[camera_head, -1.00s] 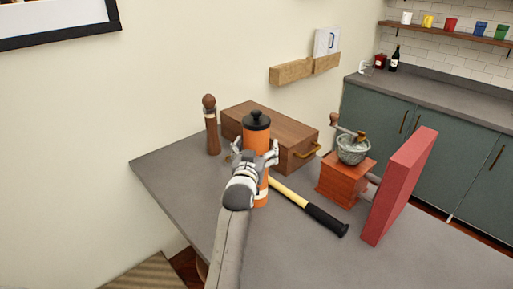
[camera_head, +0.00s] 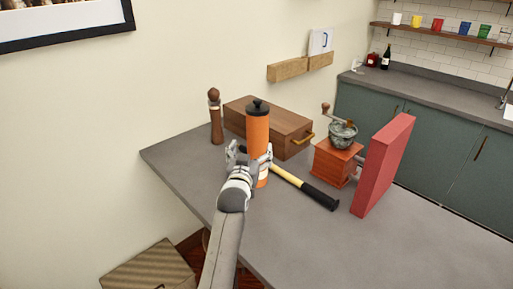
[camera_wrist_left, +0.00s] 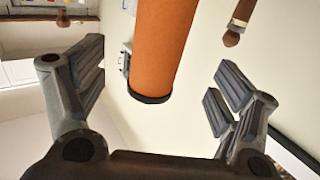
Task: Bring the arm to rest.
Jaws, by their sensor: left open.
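My left gripper (camera_head: 248,158) is open, its two fingers spread, on the near side of an orange canister (camera_head: 257,130) with a black lid. The canister stands upright on the grey table (camera_head: 190,178). In the left wrist view, the canister (camera_wrist_left: 160,45) appears between and beyond the open fingers (camera_wrist_left: 160,90), with clear space on both sides of it. In the head view the gripper covers part of the canister's lower body. My right gripper is not in view.
A wooden box (camera_head: 285,128) and a pepper mill (camera_head: 215,118) stand behind. A hammer (camera_head: 305,187) lies to the right, near a coffee grinder (camera_head: 334,163) and an upright red book (camera_head: 383,165). The front right of the table is clear.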

